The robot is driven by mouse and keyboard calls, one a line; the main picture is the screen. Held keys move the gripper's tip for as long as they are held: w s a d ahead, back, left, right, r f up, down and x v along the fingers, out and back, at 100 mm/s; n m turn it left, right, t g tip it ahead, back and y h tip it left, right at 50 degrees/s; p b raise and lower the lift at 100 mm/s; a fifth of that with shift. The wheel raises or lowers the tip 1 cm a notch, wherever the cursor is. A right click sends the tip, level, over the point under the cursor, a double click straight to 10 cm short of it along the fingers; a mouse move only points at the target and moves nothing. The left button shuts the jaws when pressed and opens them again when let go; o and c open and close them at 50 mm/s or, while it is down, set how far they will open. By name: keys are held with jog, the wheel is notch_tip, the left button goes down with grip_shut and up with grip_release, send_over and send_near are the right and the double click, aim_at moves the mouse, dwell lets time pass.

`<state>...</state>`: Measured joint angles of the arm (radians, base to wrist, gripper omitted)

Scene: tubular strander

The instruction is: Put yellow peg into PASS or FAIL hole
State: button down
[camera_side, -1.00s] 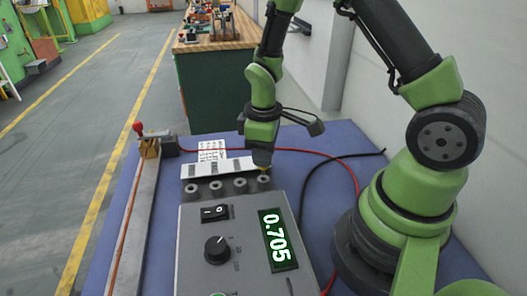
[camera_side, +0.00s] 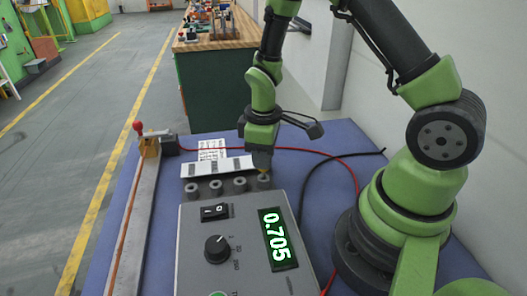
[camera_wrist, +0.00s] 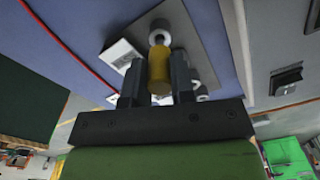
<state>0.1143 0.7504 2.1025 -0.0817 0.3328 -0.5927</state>
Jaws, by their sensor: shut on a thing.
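The yellow peg (camera_wrist: 160,72) is between the two fingers of my gripper (camera_wrist: 157,82), which is shut on it. In the side view, my gripper (camera_side: 262,168) points down at the rightmost of several grey ring-shaped holes in a row. Only a little yellow of the peg shows there, at the rightmost hole (camera_side: 264,184). In the wrist view, the peg's narrow end lies in front of a grey ring (camera_wrist: 158,26). Whether the tip has entered the ring cannot be told. A white label strip (camera_side: 205,169) with dark marks stands behind the holes; its words are unreadable.
A grey meter box (camera_side: 195,245) with a switch, knob and display reading 0.705 stands in front of the holes. Red and black cables (camera_side: 312,182) curve over the blue table to the right. A long metal rail (camera_side: 127,225) runs along the left. A paper note (camera_side: 212,149) lies behind.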

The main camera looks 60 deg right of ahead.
jog(key=shift+f, duration=1.2)
jog(key=c, duration=0.9)
grip_release()
jog(key=shift+r, duration=0.1)
notch_tip(320, 180, up, 10)
jog(key=shift+f, duration=0.2)
jog(key=s+a+r+m+t, duration=0.2)
jog(key=s+r+m, duration=0.1)
jog(key=s+r, duration=0.1)
jog(key=s+a+r+m+t+y, duration=0.1)
jog(key=s+a+r+m+t, duration=0.1)
jog(key=s+r, duration=0.2)
jog(key=s+a+r+m+t+y, duration=0.1)
jog(key=s+a+r+m+t, duration=0.1)
jog(key=s+r, duration=0.3)
notch_tip(320, 180, up, 4)
jog(key=shift+f+m+t, duration=0.1)
jog(key=shift+m+t, duration=0.5)
jog(key=shift+m, duration=0.2)
